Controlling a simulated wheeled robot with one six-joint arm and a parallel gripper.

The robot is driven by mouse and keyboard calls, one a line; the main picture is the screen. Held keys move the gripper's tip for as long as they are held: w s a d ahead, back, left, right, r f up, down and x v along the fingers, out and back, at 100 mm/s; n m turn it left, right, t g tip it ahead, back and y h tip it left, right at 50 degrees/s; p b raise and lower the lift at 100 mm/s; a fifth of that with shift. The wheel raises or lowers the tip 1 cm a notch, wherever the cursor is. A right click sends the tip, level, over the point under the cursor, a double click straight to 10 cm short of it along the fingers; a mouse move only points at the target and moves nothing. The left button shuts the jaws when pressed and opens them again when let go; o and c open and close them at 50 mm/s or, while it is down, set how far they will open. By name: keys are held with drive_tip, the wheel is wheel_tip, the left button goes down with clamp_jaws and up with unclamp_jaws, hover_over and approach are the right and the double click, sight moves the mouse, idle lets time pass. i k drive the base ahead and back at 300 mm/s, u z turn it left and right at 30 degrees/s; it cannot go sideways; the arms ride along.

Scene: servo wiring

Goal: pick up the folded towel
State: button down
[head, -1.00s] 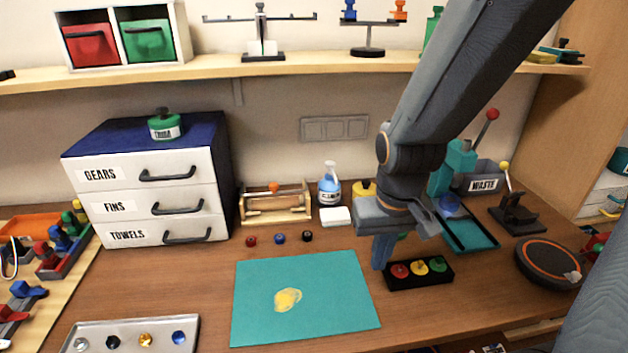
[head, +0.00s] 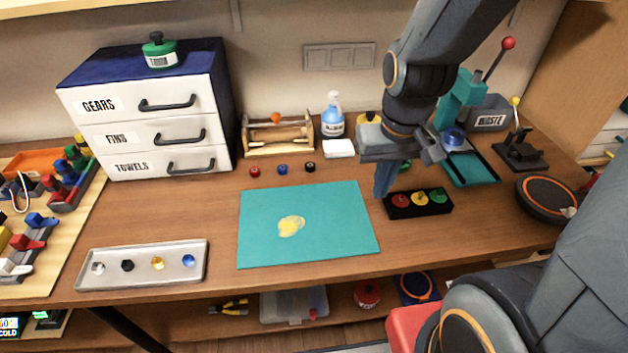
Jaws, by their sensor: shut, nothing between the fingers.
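A small white flat block that looks like the folded towel (head: 339,148) lies on the table in front of the blue spray bottle (head: 333,116). My gripper (head: 381,192) points down to the right of and nearer than the towel, at the left end of the black button box (head: 420,212). Its fingers are shut and empty. I cannot tell how high the fingertips are above the table.
A teal mat (head: 270,250) with a yellow smear (head: 291,226) lies in the middle. Small red, blue and black parts sit behind it. A wooden rack (head: 278,137) stands left of the towel. A metal tray (head: 142,278) lies front left. A teal press (head: 461,100) stands back right.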

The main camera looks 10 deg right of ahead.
sight(335, 148)
drive_tip(key=u, duration=2.7)
drive_tip(key=k, duration=0.95)
drive_tip(key=z, duration=1.05)
drive_tip(key=i, duration=0.5)
